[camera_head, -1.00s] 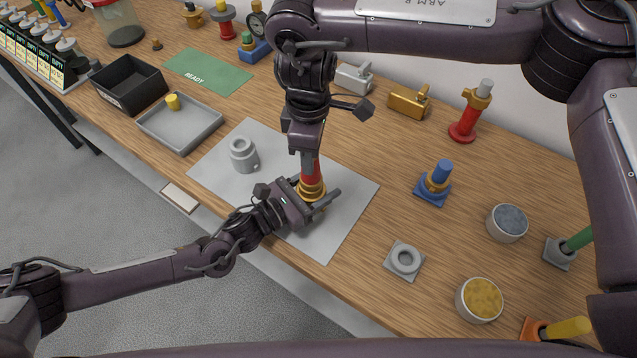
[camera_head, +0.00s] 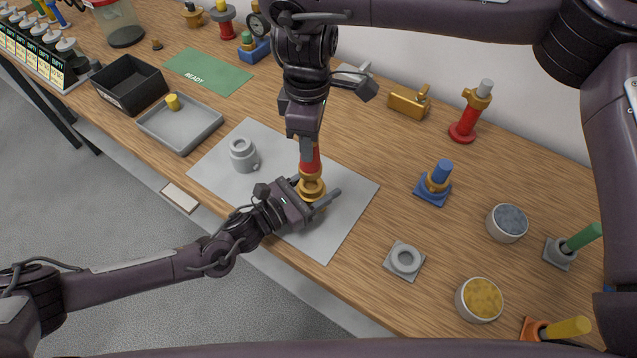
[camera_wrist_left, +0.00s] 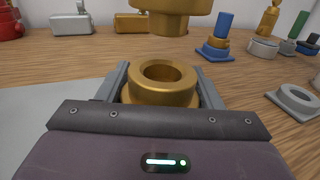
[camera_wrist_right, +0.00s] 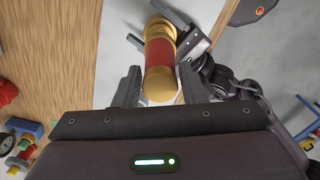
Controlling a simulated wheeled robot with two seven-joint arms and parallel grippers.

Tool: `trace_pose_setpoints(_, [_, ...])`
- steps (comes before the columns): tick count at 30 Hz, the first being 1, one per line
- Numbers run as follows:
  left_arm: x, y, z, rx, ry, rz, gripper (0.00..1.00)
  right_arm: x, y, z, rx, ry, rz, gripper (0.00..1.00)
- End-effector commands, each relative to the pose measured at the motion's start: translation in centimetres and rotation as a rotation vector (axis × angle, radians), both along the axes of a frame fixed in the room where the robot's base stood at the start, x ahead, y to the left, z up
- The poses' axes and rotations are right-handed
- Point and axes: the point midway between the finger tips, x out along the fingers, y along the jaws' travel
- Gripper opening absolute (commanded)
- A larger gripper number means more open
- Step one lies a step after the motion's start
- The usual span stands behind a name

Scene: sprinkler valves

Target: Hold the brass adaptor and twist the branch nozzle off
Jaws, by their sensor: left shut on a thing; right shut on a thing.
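My left gripper (camera_head: 314,191) is shut on the brass adaptor (camera_wrist_left: 165,84), a ring with an open top, low over the grey mat (camera_head: 340,215). My right gripper (camera_head: 307,150) comes from above and is shut on the branch nozzle (camera_head: 310,163), which has a red body and brass ends. The nozzle also shows between the jaws in the right wrist view (camera_wrist_right: 160,65). In the left wrist view the nozzle's brass lower end (camera_wrist_left: 168,15) hangs above the adaptor, with a clear gap between them.
A grey fitting (camera_head: 242,153) stands on the mat to the left. A grey tray (camera_head: 180,125) with a yellow piece, a black bin (camera_head: 130,85) and a green READY mat (camera_head: 207,72) lie farther left. A blue-based fitting (camera_head: 434,185) and a grey ring base (camera_head: 404,260) stand right.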

Motion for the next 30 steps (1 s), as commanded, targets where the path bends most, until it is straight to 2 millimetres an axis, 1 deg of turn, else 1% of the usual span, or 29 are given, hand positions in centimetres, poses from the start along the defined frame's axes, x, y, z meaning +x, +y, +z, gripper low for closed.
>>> trace_pose_setpoints(18, [0.0,0.0,0.0,0.0,0.001,0.0,0.32,0.0,0.0,2.4,0.0,-0.002,0.0,0.12])
trace_pose_setpoints(30, [0.0,0.0,0.0,0.0,0.001,0.0,0.32,0.0,0.0,2.6,0.0,-0.001,0.0,0.12])
